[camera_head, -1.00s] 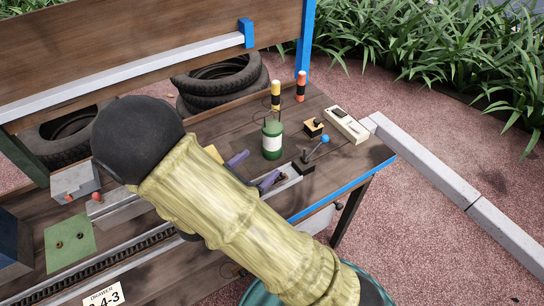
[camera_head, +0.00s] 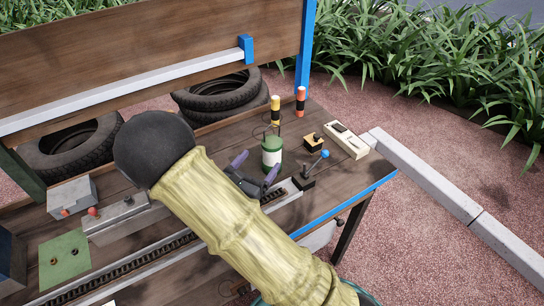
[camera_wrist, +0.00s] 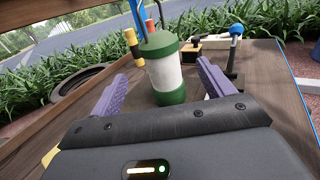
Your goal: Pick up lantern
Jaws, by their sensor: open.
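The lantern is taken to be the green cylinder with a white band (camera_head: 272,153), standing upright on the wooden bench, with a thin wire handle on top. It also shows in the wrist view (camera_wrist: 165,72), ahead of and between the fingers. My gripper (camera_head: 256,169) has purple fingers and is open and empty. In the wrist view my gripper (camera_wrist: 160,90) has a finger on each side of the lantern's outline. Whether the fingertips reach past its near side cannot be told. My arm covers part of the bench.
Yellow-black (camera_head: 275,110) and orange-black (camera_head: 300,101) cylinders stand behind the lantern. To its right are a blue-knobbed lever (camera_head: 325,154), a small yellow-black box (camera_head: 312,142) and a cream device (camera_head: 346,140). A chain rail (camera_head: 130,254) runs along the front. Tyres (camera_head: 222,92) sit behind.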

